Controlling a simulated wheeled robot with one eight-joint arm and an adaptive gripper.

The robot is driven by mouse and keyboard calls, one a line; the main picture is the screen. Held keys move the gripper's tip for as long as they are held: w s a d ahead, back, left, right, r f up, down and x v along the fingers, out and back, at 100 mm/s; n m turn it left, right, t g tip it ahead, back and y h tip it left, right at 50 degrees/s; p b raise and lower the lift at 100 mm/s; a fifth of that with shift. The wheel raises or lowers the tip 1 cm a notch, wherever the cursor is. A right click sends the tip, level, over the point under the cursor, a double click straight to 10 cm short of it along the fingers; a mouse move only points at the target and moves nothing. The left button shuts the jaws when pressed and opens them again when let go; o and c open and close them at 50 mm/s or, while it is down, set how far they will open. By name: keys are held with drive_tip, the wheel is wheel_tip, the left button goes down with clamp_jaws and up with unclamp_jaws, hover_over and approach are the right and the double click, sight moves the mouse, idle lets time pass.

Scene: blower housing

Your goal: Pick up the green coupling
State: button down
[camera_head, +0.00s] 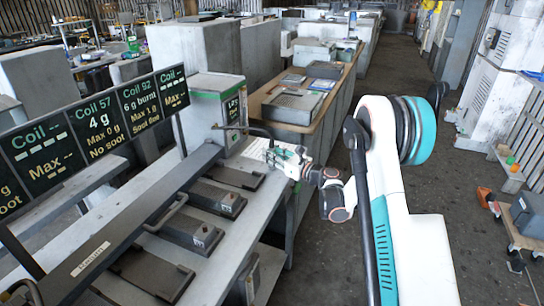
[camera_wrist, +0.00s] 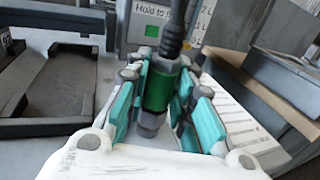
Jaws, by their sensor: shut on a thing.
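The green coupling (camera_wrist: 158,92) shows in the wrist view as a green band with metal ends, on a dark hose or rod that runs up from it. My gripper (camera_wrist: 166,88) is shut on it, with teal finger pads on its left and right sides. In the head view my gripper (camera_head: 284,158) is small, at the far end of the bench in front of a white and green box. The coupling cannot be made out there.
The white and green box (camera_head: 212,112) stands behind my gripper. The grey bench (camera_head: 240,232) holds several dark trays (camera_head: 214,198). A board with coil readings (camera_head: 95,128) stands at the left.

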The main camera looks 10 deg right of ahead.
wheel_tip(320, 180, up, 20)
drive_tip(key=p, duration=0.6)
drive_tip(key=shift+f, duration=0.25)
